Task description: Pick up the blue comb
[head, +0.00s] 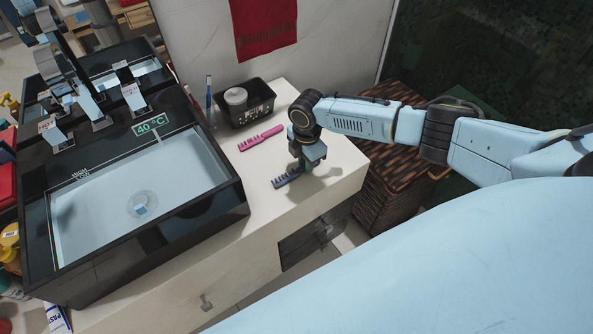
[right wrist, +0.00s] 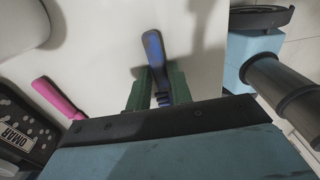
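The blue comb (head: 287,178) lies at the front of the pale counter, right of the sink. My right gripper (head: 305,170) points down at it from above and covers part of its right end in the head view. In the right wrist view the comb (right wrist: 153,50) runs between the two green fingers of the right gripper (right wrist: 160,88), its handle reaching beyond them and some teeth showing between them. The fingers stand apart with the comb in the gap; I cannot tell whether they press on it. My left gripper is not in view.
A pink comb (head: 261,138) lies behind the blue one; a black basket (head: 246,110) holding a white round item stands farther back. The dark-rimmed sink (head: 228,205) is to the left, a wicker hamper (head: 392,205) to the right. The counter (head: 235,170) between sink and combs is bare.

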